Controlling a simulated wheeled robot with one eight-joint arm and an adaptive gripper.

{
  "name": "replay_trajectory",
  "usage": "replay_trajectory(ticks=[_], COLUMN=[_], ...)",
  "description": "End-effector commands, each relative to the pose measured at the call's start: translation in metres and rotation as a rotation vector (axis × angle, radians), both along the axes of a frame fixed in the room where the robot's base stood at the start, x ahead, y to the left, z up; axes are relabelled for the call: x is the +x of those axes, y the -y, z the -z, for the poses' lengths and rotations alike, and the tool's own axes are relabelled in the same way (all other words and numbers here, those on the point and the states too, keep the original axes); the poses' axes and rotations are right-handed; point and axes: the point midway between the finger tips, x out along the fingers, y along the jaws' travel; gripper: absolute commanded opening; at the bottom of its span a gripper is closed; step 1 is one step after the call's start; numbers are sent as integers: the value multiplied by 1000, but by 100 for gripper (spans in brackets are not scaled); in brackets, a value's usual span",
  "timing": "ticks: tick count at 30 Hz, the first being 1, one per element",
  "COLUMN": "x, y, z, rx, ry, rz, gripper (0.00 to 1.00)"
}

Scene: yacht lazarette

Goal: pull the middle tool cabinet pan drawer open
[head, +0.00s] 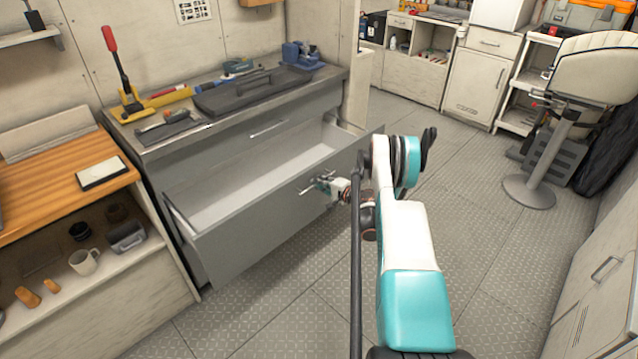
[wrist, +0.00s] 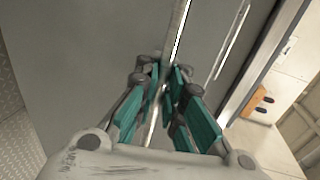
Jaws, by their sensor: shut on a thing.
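The middle pan drawer (head: 228,245) of the grey tool cabinet (head: 160,152) is pulled well out in the head view. Its pale inside (head: 250,180) shows and looks empty. My gripper (head: 318,185) is at the drawer's front face. In the wrist view my gripper (wrist: 168,80) has its teal fingers closed around the drawer's bar handle (wrist: 181,30). The handle is partly hidden by the fingers. Another handle (head: 268,130) shows on the closed drawer above.
The cabinet top holds a black tool case (head: 250,92), a red-handled tool (head: 112,45) and a blue vise (head: 300,54). A wooden-topped bench (head: 60,200) stands at the left. The metal floor (head: 470,235) is clear to the right, up to a pedestal seat (head: 530,190).

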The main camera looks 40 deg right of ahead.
Motion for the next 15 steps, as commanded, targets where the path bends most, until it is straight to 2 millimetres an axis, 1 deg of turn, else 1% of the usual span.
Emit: replay_trajectory(ticks=[1, 2, 3, 4, 5, 15], x=[0, 0, 0, 0, 0, -2], y=[0, 0, 0, 0, 0, 1], z=[-2, -2, -2, -1, -1, -1], rx=[3, 3, 2, 2, 2, 1], ry=[2, 2, 2, 2, 2, 1], rz=[2, 2, 1, 1, 1, 1], gripper=[0, 11, 20, 27, 29, 29])
